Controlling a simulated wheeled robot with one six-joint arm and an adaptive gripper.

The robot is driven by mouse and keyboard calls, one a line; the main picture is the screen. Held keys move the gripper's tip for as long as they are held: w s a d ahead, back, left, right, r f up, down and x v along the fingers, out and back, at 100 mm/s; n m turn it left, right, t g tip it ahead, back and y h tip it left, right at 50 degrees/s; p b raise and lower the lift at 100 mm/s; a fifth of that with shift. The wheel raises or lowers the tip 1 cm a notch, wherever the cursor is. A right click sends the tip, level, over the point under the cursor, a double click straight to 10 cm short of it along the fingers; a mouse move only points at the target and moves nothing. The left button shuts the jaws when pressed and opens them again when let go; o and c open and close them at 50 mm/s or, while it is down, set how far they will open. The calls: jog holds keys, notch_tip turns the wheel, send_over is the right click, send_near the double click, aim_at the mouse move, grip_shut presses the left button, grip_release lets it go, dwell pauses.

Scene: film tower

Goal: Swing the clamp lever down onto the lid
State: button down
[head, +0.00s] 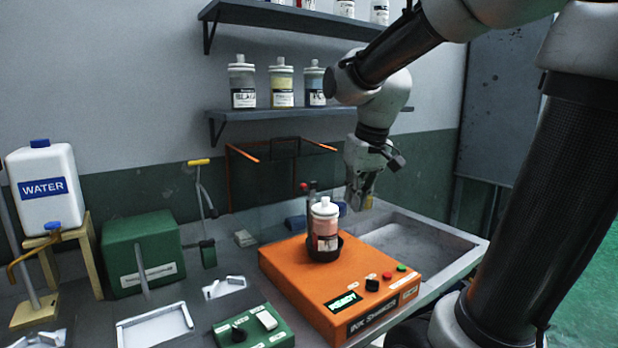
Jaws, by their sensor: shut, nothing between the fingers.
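An orange ink shaker (290,270) stands on the bench, its small display reading READY. A bottle of reddish ink (325,232) stands upright in the shaker's dark round holder (322,254). The bottle's white lid (325,206) is uncovered on top. A dark upright part with a red tip, which looks like the clamp lever (306,188), stands just behind and left of the lid. It is small and partly hidden by the bottle. My gripper (361,203) points down to the right of the bottle, apart from it, shut and empty.
A metal sink (440,242) lies right of the shaker. Shelves behind hold several bottles (242,85). On the left are a water jug (42,180), a green box (140,255) and a yellow-handled stand (200,185). A small green unit (262,338) sits in front.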

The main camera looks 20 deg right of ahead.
jog(key=n+t, duration=0.1)
send_near(304, 184)
jog(key=s, duration=0.2)
jog(key=s+d, duration=0.1)
jog(key=s, duration=0.3)
jog(key=shift+s+d+f, duration=0.15)
jog(key=shift+d+f, duration=0.15)
jog(key=shift+f, duration=0.05)
jog(key=shift+n+t+y, duration=0.4)
jog(key=shift+n+t, duration=0.2)
jog(key=shift+t, duration=0.1)
jog(key=w+r, duration=0.3)
jog(key=r, duration=0.1)
jog(key=shift+a+r, duration=0.1)
jog(key=shift+a, duration=0.15)
jog(key=shift+w, duration=0.1)
jog(key=x, duration=1)
jog(key=shift+d, duration=0.1)
